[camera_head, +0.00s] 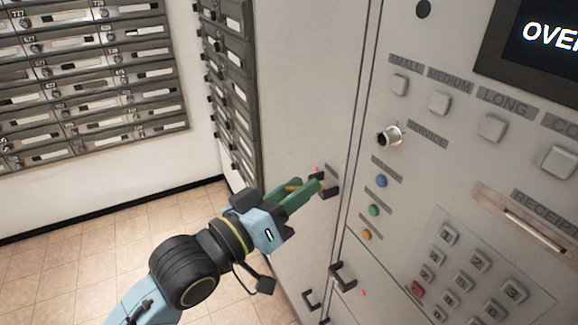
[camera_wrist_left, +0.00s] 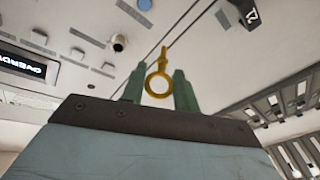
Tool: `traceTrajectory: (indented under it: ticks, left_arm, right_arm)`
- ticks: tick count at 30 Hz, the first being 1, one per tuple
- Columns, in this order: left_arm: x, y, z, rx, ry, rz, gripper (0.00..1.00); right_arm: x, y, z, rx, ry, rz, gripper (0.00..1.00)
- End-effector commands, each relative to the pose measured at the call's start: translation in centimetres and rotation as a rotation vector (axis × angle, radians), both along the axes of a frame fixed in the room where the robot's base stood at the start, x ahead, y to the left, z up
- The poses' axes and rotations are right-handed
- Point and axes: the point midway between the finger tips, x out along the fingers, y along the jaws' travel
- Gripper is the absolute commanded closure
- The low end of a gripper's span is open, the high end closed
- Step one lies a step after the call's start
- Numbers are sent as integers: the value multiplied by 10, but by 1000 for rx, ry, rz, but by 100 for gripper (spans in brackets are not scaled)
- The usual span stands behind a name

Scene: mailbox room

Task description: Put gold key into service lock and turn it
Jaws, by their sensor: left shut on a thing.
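My left gripper (camera_head: 306,188) has green fingers and is shut on the gold key (camera_head: 293,186), in front of the pale panel. In the left wrist view the key's ring (camera_wrist_left: 158,86) shows between the two fingers (camera_wrist_left: 160,70), with its shaft pointing away from the wrist. The fingers hide part of the key in the head view. The service lock (camera_head: 389,136) is a round silver cylinder beside the SERVICE label, up and right of the gripper. It also shows in the left wrist view (camera_wrist_left: 118,43), apart from the key. My right gripper is not in view.
A dark handle (camera_head: 329,190) is close by the left fingertips. Another dark handle (camera_head: 344,275) is lower down. Colored buttons (camera_head: 381,181), a keypad (camera_head: 464,262) and a screen (camera_head: 545,40) are on the panel. Mailboxes (camera_head: 80,80) line the left wall. The tiled floor (camera_head: 110,235) looks clear.

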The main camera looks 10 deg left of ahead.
Motion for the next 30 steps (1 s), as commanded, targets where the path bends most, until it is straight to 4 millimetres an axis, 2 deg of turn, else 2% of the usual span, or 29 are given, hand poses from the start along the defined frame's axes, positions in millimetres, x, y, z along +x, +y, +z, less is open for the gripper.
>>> traceTrajectory:
  ticks: [6,9,17,30]
  left_arm:
    - [-27,-1,52,-237,-168,-20,100]
    - [-35,3,65,-280,-202,-16,100]
    - [-32,-4,69,-294,-215,-13,100]
    - [-11,-33,69,-293,-214,-16,100]
  right_arm:
    - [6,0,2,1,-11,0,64]
    - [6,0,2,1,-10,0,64]
    - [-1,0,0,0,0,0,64]
    - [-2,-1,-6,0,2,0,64]
